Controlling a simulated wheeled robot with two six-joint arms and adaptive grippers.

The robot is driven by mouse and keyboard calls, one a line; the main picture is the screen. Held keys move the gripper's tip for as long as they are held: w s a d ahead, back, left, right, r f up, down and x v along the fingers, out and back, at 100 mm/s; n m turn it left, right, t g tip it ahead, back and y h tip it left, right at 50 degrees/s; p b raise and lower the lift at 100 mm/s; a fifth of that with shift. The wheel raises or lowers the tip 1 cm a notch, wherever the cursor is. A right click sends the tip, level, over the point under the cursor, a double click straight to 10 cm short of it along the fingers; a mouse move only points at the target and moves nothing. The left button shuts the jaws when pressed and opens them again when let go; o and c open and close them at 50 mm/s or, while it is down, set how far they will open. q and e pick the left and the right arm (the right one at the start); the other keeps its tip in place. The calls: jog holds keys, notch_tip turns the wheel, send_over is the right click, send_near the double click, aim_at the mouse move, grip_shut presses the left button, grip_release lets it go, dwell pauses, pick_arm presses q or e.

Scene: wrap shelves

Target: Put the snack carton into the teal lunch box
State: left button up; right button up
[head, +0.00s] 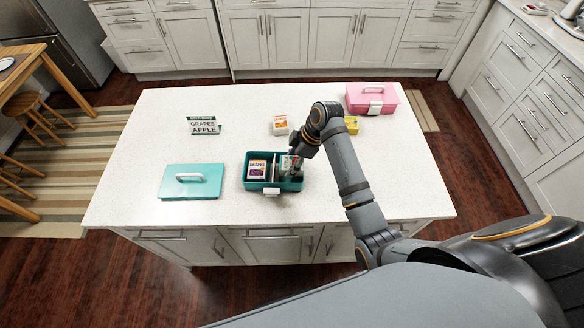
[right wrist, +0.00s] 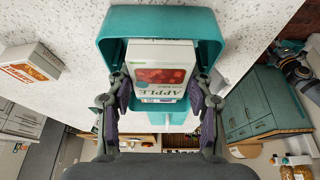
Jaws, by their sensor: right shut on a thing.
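The open teal lunch box (head: 292,187) stands near the front edge of the counter, with a divider inside. A purple grapes carton (head: 257,169) sits in its left compartment. My right gripper (head: 292,170) is over the right compartment, shut on a white apple snack carton (head: 286,162). In the right wrist view the apple carton (right wrist: 160,62) is between the two fingers (right wrist: 160,98), framed by the teal lunch box walls (right wrist: 155,20). I cannot tell whether it touches the box floor. My left gripper is not in view.
The teal lid (head: 205,187) with a white handle lies left of the box. A sign (head: 204,125) reads grapes and apple. An orange-and-white carton (head: 280,126), a yellow carton (head: 352,125) and a pink lunch box (head: 371,98) stand behind.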

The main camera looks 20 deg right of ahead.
jog(key=f, duration=0.2)
jog(key=f+p, duration=0.1)
jog(key=shift+a, duration=0.25)
jog(key=shift+f, duration=0.35)
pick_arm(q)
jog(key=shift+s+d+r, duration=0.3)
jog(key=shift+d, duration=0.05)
pick_arm(e)
jog(key=shift+d, duration=0.1)
jog(key=shift+f, duration=0.2)
jog(key=o, duration=0.9)
jog(key=shift+c, duration=0.2)
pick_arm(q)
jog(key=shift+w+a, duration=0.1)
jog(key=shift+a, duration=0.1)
